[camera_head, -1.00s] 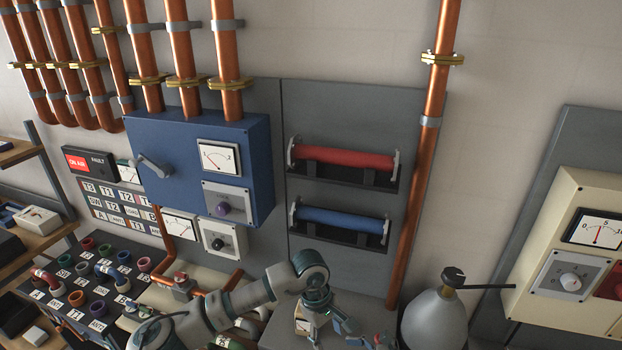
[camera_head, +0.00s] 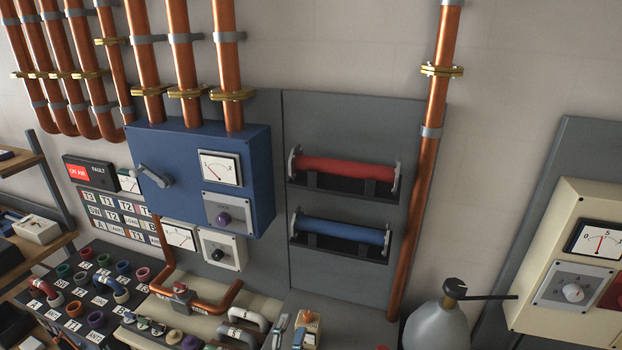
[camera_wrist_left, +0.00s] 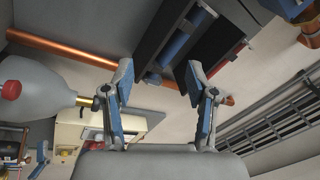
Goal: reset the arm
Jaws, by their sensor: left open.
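My left gripper (camera_head: 290,328) shows only at the bottom edge of the head view, its two fingers apart and its arm mostly out of frame. In the left wrist view, the same gripper (camera_wrist_left: 160,85) is open with blue pads and nothing between its fingers. My right gripper is in neither current view.
The grey panel holds a red tube (camera_head: 345,167) and a blue tube (camera_head: 343,230), left of a vertical copper pipe (camera_head: 417,215). A blue cabinet (camera_head: 185,195) hangs to the left. A grey bottle (camera_head: 437,326) stands at lower right, and a bench (camera_head: 75,315) with coloured sockets at lower left.

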